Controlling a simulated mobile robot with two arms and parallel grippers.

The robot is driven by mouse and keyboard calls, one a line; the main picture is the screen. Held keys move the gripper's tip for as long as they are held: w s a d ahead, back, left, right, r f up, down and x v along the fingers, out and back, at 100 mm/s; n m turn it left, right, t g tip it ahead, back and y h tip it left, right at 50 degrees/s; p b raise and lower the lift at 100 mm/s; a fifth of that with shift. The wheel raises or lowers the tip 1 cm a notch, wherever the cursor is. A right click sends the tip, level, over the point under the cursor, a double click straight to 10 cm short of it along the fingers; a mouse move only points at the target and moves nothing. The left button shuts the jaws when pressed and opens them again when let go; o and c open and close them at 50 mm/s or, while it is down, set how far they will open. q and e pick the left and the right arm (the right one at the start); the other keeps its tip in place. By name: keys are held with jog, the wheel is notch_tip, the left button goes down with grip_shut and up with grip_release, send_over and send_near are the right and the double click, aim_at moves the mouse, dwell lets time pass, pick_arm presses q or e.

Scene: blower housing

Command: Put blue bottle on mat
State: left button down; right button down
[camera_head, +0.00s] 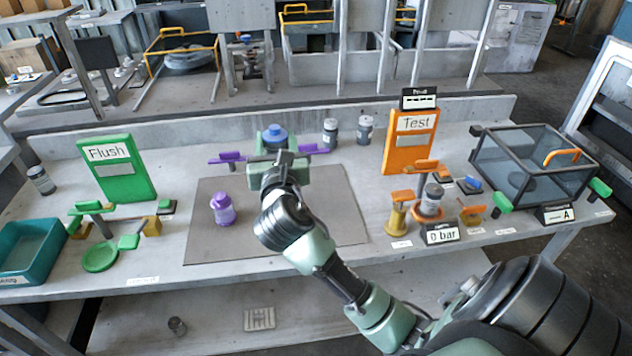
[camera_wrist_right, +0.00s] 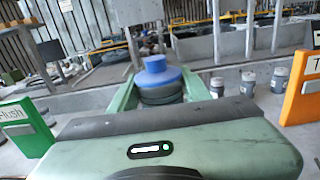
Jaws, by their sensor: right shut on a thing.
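The blue bottle (camera_head: 274,135) is at the far edge of the mat in the head view. In the right wrist view, its blue cap and dark grey body (camera_wrist_right: 158,83) show between the green fingers. My right gripper (camera_head: 275,148) is shut on it, and it looks upright. Its lower part is hidden by the gripper, so I cannot tell whether it touches a surface. The mat (camera_head: 330,205) is a flat grey-brown rectangle in the middle of the bench. My left gripper is not in view.
A purple bottle (camera_head: 223,209) stands on the mat's left part. Purple fixture pieces (camera_head: 228,157) show on both sides of my gripper. Two grey bottles (camera_head: 365,130) stand behind right. Green Flush (camera_head: 118,168) and orange Test (camera_head: 410,140) panels flank the mat. The mat's right part is clear.

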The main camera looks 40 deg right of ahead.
jog(key=shift+s+d+f, duration=0.25)
jog(key=shift+d+f, duration=0.05)
jog(key=shift+f, duration=0.4)
jog(key=shift+a+f+b, duration=0.15)
jog(key=shift+f+b, duration=2.65)
jog(key=shift+f, duration=6.45)
jog(key=shift+f, duration=0.2)
jog(key=c, duration=0.7)
grip_release()
jog(key=shift+r, duration=0.1)
